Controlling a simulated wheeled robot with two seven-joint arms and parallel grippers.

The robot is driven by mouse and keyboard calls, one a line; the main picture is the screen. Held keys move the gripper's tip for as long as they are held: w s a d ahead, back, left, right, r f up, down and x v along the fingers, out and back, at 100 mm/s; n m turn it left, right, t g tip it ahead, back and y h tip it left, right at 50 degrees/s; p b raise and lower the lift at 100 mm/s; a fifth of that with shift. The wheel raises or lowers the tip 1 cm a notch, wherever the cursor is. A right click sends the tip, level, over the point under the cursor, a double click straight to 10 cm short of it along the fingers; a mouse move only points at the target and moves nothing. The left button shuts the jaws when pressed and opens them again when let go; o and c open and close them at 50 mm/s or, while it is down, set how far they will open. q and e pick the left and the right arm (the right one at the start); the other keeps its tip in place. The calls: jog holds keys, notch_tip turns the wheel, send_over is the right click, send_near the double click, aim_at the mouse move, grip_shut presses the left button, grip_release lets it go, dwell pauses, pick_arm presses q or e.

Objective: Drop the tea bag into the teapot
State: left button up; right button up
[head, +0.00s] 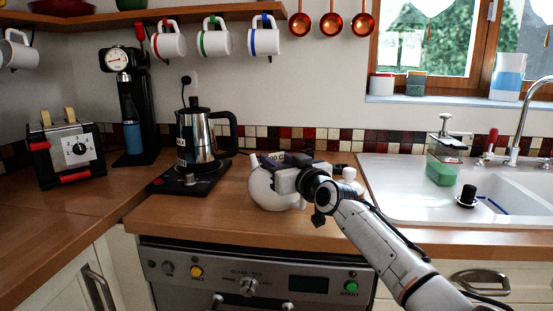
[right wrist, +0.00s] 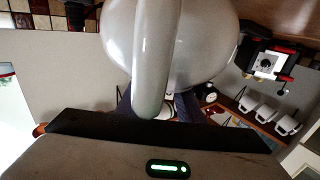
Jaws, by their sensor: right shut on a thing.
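A white round teapot (head: 264,188) is at the front of the wooden counter, above the oven panel, with its spout to the left. I cannot tell whether it rests on the counter or is slightly raised. My right gripper (head: 287,176) is at its right side, covering part of it. In the right wrist view, the teapot's pale body (right wrist: 205,45) fills the top, and its curved handle (right wrist: 152,60) runs down between the dark fingers of my right gripper (right wrist: 158,106), which is shut on it. The teapot's opening is hidden. I see no tea bag. My left gripper is out of view.
A steel kettle (head: 197,140) stands on a black base (head: 188,179) left of the teapot. Small white round things (head: 350,174) sit just behind my right wrist. The sink (head: 395,185) is to the right, with a soap dispenser (head: 443,165). A toaster (head: 68,150) stands far left.

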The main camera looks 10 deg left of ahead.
jog(key=shift+s+f, duration=0.1)
jog(key=shift+f, duration=0.65)
jog(key=o, duration=1.1)
jog(key=shift+c, duration=0.2)
jog(key=shift+d, duration=0.1)
jog(key=shift+s+f, duration=0.1)
jog(key=shift+f, duration=0.05)
jog(key=shift+v, duration=1.1)
jog(key=v, duration=0.9)
jog(key=shift+s+r, duration=0.25)
jog(key=shift+r, duration=0.1)
jog(key=shift+d, duration=0.15)
